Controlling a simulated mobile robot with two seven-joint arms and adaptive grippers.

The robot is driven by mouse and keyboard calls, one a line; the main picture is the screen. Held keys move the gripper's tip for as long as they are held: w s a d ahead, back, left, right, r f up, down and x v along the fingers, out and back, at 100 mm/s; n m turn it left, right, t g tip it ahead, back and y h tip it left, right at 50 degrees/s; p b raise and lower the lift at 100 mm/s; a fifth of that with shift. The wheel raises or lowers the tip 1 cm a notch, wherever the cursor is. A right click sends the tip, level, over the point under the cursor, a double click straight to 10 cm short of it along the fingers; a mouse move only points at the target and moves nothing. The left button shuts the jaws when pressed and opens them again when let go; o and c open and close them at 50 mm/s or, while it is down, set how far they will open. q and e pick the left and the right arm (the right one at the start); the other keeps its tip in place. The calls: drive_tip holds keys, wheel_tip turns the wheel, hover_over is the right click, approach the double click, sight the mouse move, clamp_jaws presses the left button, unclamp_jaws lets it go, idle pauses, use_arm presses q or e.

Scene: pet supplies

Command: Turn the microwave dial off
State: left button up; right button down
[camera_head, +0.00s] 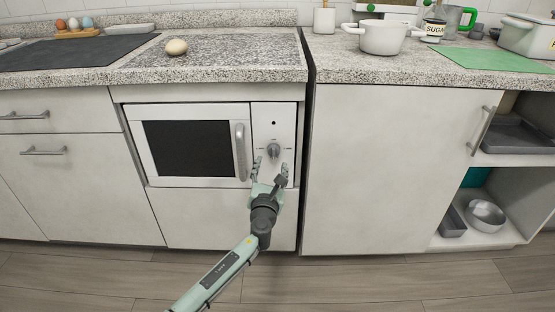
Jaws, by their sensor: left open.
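The microwave (187,111) is built into the white cabinet below the counter, with a dark window and a vertical grey handle on its closed door. Its grey dial (273,150) is on the white panel right of the door, with a small dark dot above it. My left gripper (270,168) is open in front of the panel, just below the dial, its fingers pointing up on either side of the dial's lower part. I cannot tell whether the fingers touch the dial. My right gripper is not in view.
The microwave handle (241,152) stands out close to the left of my gripper. A cabinet door handle (484,131) is further right. The floor in front is clear.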

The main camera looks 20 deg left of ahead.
sight(273, 156)
use_arm(q)
drive_tip(key=b+x, duration=0.1)
drive_tip(key=x, duration=0.4)
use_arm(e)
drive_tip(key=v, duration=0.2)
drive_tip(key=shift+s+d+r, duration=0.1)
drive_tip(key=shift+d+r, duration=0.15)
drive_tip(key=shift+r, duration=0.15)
use_arm(q)
drive_tip(key=c, duration=1.2)
drive_tip(key=shift+o, duration=0.2)
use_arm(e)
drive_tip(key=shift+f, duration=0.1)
use_arm(q)
drive_tip(key=shift+f, duration=0.1)
